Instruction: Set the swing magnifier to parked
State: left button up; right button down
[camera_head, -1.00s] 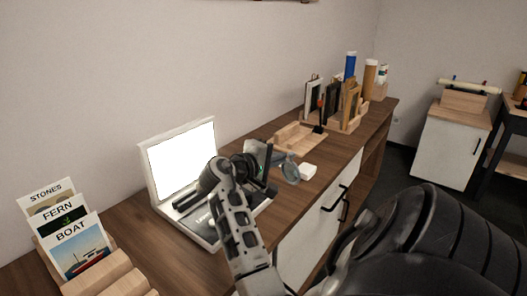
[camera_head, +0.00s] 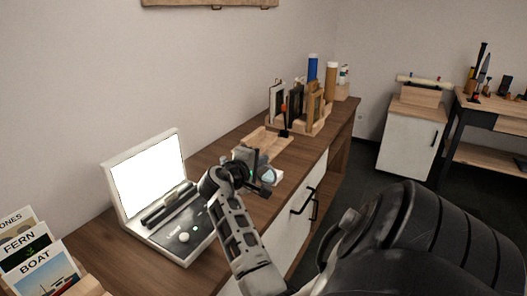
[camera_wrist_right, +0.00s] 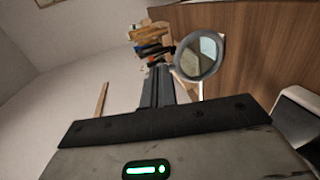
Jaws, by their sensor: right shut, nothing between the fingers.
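The swing magnifier's round, grey-rimmed lens (camera_head: 268,175) is over the wooden counter in the head view, partly hidden by my right gripper. In the right wrist view the lens (camera_wrist_right: 199,55) faces the camera, just right of the fingers. My right gripper (camera_head: 263,187) is beside the lens, its fingers shut and empty. In the right wrist view the shut fingers (camera_wrist_right: 157,87) point away from the camera. I cannot tell whether they touch the rim. The magnifier's arm and mount are mostly hidden. My left gripper is out of view.
A light box with a bright screen (camera_head: 150,173) stands left of my right gripper. Behind the magnifier are a wooden tray (camera_head: 265,139) and a rack of frames (camera_head: 300,126). Picture cards (camera_head: 38,262) stand at lower left. White cabinet fronts are below the counter edge.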

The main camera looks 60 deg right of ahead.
jog(key=shift+s+d+r, duration=0.1)
jog(key=shift+d, duration=0.05)
jog(key=b+v, duration=0.1)
jog(key=v, duration=1.1)
